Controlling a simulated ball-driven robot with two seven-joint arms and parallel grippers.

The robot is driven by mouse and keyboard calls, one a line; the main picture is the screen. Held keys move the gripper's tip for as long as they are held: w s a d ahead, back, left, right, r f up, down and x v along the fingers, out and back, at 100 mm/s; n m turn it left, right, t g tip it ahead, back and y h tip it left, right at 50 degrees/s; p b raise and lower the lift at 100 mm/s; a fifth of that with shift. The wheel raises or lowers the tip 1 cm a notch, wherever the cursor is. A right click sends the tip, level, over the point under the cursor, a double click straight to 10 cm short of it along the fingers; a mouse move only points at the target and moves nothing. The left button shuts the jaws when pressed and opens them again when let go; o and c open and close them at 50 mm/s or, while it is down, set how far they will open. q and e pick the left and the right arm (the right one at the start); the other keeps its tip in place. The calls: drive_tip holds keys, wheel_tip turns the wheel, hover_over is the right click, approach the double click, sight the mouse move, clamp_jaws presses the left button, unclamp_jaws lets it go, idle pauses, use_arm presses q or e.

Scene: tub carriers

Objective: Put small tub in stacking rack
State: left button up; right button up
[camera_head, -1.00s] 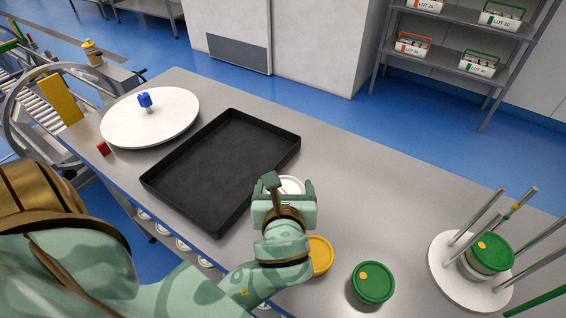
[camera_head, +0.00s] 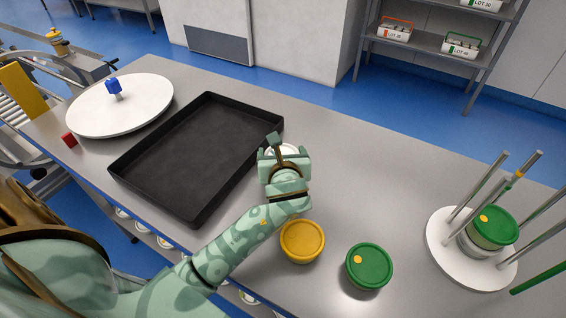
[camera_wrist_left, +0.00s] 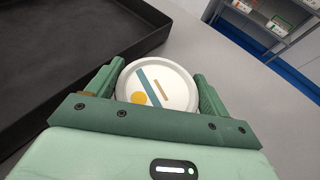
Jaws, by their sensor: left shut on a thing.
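A small round tub with a white lid (camera_head: 283,149) is between the fingers of my left gripper (camera_head: 284,158). The left wrist view shows its lid (camera_wrist_left: 157,88) with a blue stripe, a brown stripe and a yellow dot. My left gripper (camera_wrist_left: 155,92) is shut on it, just right of the black tray. The tub's lower part is hidden, so I cannot tell if it touches the table. The stacking rack (camera_head: 448,262) is a white round base with several upright rods at the right. A green-lidded tub (camera_head: 493,227) sits between its rods. My right gripper is not in view.
A yellow-lidded tub (camera_head: 302,240) and another green-lidded tub (camera_head: 369,267) stand at the table's front. The black tray (camera_head: 190,213) is empty. A white disc (camera_head: 140,97) with a blue knob lies at the left. The table between tray and rack is largely clear.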

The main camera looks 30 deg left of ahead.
use_arm(q)
wheel_tip(320, 180, down, 2)
drive_tip(key=shift+f+b, duration=0.2)
drive_tip(key=shift+b, duration=0.15)
drive_tip(key=shift+r, duration=0.15)
drive_tip(key=o, duration=1.1)
drive_tip(key=shift+c, duration=0.2)
